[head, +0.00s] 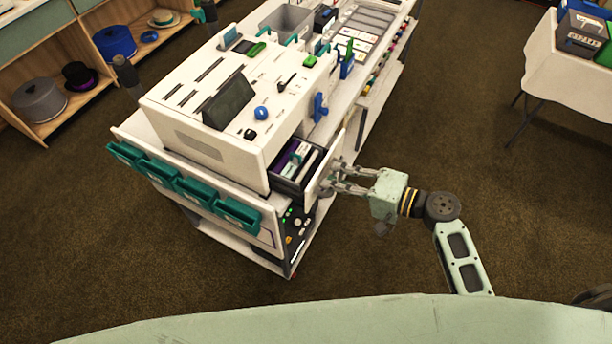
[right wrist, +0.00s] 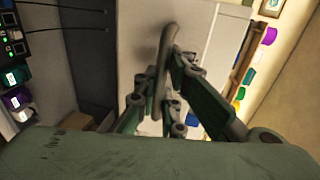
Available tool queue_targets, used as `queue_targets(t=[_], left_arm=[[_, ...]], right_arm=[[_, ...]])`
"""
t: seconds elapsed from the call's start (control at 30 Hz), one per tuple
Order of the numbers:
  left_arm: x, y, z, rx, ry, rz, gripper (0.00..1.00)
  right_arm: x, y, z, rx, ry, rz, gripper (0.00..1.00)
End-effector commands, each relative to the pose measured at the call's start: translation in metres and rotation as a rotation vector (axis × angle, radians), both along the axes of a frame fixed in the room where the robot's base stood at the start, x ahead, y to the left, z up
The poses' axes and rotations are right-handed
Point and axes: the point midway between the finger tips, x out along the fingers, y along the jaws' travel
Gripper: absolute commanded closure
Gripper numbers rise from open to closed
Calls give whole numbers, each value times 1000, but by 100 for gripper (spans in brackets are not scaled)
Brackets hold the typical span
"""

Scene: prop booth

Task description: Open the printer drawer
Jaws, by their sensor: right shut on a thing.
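The white printer (head: 215,115) stands on a white cart, with a dark screen on its top. Its drawer (head: 325,170) sticks out from the right-hand side and is partly open. Purple, white and teal items show inside it. My right gripper (head: 336,186) is at the drawer's outer face. In the right wrist view its fingers (right wrist: 168,95) are closed around a grey bar handle (right wrist: 166,75) on a pale panel. The exact contact is partly hidden by the fingers. My left gripper is not in view.
Teal bins (head: 185,185) hang along the cart's near side. A grey tub (head: 287,20) stands farther back on the cart. Shelves with hats (head: 40,98) are at the left. A cloth-covered table (head: 570,65) is at the upper right. Brown floor right of the cart is clear.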

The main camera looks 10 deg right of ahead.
Motion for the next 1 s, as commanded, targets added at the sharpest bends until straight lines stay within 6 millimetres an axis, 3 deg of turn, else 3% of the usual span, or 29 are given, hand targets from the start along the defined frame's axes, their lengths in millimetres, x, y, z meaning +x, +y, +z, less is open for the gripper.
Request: queue_targets(t=[0.03, 0.13, 0.3, 0.5, 0.57, 0.77, 1.0], left_arm=[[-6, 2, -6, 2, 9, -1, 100], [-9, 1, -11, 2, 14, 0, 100], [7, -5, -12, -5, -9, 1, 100], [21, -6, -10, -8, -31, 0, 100], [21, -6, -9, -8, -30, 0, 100], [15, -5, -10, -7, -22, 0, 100], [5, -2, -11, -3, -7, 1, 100]], right_arm=[[-12, -6, -3, 3, 3, 16, 100], [-23, -22, -1, 7, 3, 18, 100], [-32, -35, 2, 8, 1, 17, 100], [-32, -35, 4, 9, 0, 17, 100], [-31, -35, 4, 9, 0, 17, 100], [-31, -35, 4, 9, -1, 18, 83], [-31, -34, 4, 9, -1, 18, 83]])
